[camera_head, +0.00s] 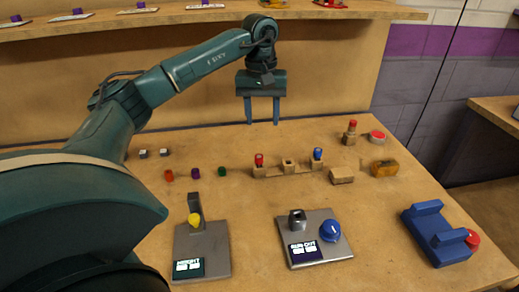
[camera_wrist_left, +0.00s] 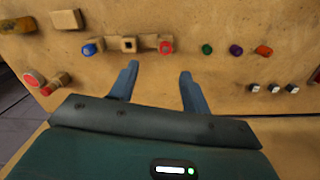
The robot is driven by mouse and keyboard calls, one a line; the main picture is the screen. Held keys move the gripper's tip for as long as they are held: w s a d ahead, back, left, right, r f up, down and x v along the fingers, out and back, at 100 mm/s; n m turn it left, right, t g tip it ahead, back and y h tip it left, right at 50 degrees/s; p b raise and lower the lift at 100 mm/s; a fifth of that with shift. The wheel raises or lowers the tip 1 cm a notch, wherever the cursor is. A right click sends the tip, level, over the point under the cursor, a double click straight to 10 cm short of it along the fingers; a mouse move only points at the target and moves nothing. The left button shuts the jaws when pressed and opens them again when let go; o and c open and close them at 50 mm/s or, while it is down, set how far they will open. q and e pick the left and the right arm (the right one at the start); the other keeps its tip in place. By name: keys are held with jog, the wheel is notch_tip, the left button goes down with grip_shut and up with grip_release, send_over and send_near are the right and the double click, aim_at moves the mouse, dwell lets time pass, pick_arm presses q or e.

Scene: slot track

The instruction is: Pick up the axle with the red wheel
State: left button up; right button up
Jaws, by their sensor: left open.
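A small red wheel (camera_head: 259,160) sits upright in the left block of a low wooden rack on the table. In the left wrist view the red wheel (camera_wrist_left: 166,47) lies just beyond my fingers. Its axle is mostly hidden in the block. A blue wheel (camera_head: 318,153) sits in the rack's right block, and the middle block (camera_head: 288,165) looks empty. My left gripper (camera_head: 262,112) is open and empty, pointing down above and behind the rack, apart from it; it also shows in the left wrist view (camera_wrist_left: 158,75). My right gripper is not in view.
Orange (camera_head: 169,175), purple and green pieces stand left of the rack. A red-topped block (camera_head: 350,132), red disc (camera_head: 377,136) and yellow block (camera_head: 385,168) are on the right. Two grey stations (camera_head: 205,262) and a blue stand (camera_head: 433,235) are in front.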

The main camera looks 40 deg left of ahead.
pick_arm(q)
jog(key=a, duration=0.1)
send_over(259, 156)
jog(key=f, duration=0.7)
jog(key=shift+a+f, duration=0.1)
jog(key=shift+a, duration=0.15)
jog(key=shift+d+f, duration=0.15)
jog(key=shift+f, duration=1.2)
jog(key=shift+d+f, duration=0.15)
jog(key=shift+f, duration=1.15)
jog(key=shift+c, duration=0.5)
grip_shut()
